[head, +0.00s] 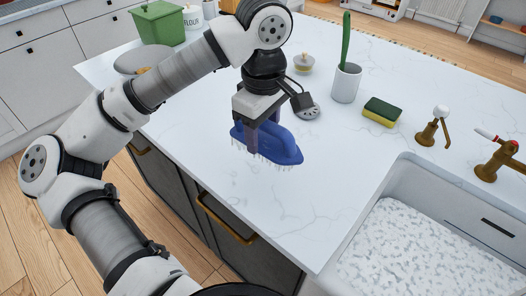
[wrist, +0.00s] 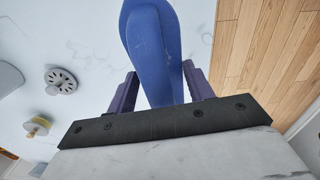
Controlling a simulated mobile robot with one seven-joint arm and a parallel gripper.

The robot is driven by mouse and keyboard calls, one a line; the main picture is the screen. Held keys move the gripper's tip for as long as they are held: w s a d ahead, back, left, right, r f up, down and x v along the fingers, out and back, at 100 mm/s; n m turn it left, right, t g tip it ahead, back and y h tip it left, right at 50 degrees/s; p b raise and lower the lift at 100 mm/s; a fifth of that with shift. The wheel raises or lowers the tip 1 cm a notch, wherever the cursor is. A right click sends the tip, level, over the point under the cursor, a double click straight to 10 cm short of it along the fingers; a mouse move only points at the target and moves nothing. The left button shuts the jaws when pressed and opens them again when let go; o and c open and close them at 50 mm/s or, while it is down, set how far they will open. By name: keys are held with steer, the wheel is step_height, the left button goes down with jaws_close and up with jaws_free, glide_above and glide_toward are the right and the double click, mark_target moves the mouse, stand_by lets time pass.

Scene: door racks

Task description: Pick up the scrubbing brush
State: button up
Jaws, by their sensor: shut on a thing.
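The scrubbing brush (head: 284,150) is blue with pale bristles pointing down. In the head view it is in my gripper (head: 258,140), over the white countertop near its front edge. The bristles seem to hang just above the surface, but I cannot tell the exact gap. In the wrist view the blue brush (wrist: 153,45) lies between the two dark fingers of my gripper (wrist: 158,88). The fingers are shut on its handle, one on each side. Part of the brush is hidden behind the gripper in the head view.
A round grey drain strainer (head: 308,110) lies close behind the brush. A white cup (head: 346,84) with a green-handled tool and a green-yellow sponge (head: 380,112) stand farther right. The white sink (head: 400,185) and brass taps are at right. The counter's front-middle is clear.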

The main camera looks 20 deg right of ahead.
step_height(320, 180, up, 12)
steer(key=shift+r+b, duration=0.15)
steer(key=shift+b, duration=0.25)
